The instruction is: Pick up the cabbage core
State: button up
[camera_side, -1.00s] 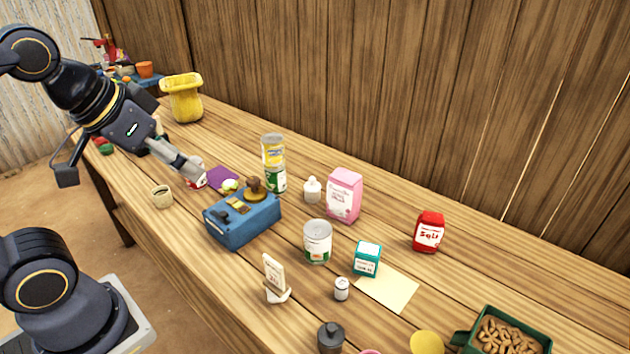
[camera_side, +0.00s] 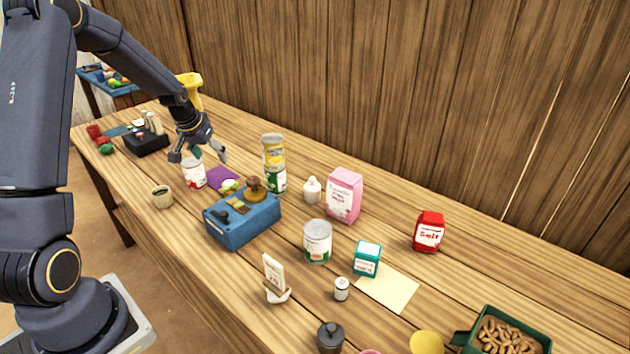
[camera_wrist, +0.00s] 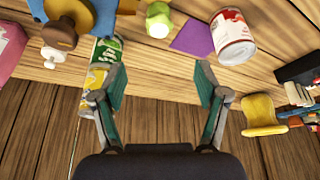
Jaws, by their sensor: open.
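The cabbage core (camera_side: 230,186) is a small pale-green lump on the table by a purple cloth (camera_side: 218,175), close to the blue scale box. In the wrist view the core (camera_wrist: 158,22) shows at the top, beside the purple cloth (camera_wrist: 193,36). My gripper (camera_side: 199,156) is open and empty, above the table behind the cloth and the red-and-white can. In the wrist view my gripper (camera_wrist: 160,80) has its fingers wide apart, with bare table between them and the core beyond the tips.
A red-and-white can (camera_side: 194,174) and a stack of two cans (camera_side: 274,162) flank the cloth. A blue scale box (camera_side: 242,220) with a brown knob stands in front of the core. A wooden wall closes the back.

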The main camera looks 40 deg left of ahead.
aim_at(229, 183)
jog(key=x, duration=1.6)
jog(key=shift+d, duration=0.1)
jog(key=c, duration=1.2)
jog(key=shift+r, duration=0.15)
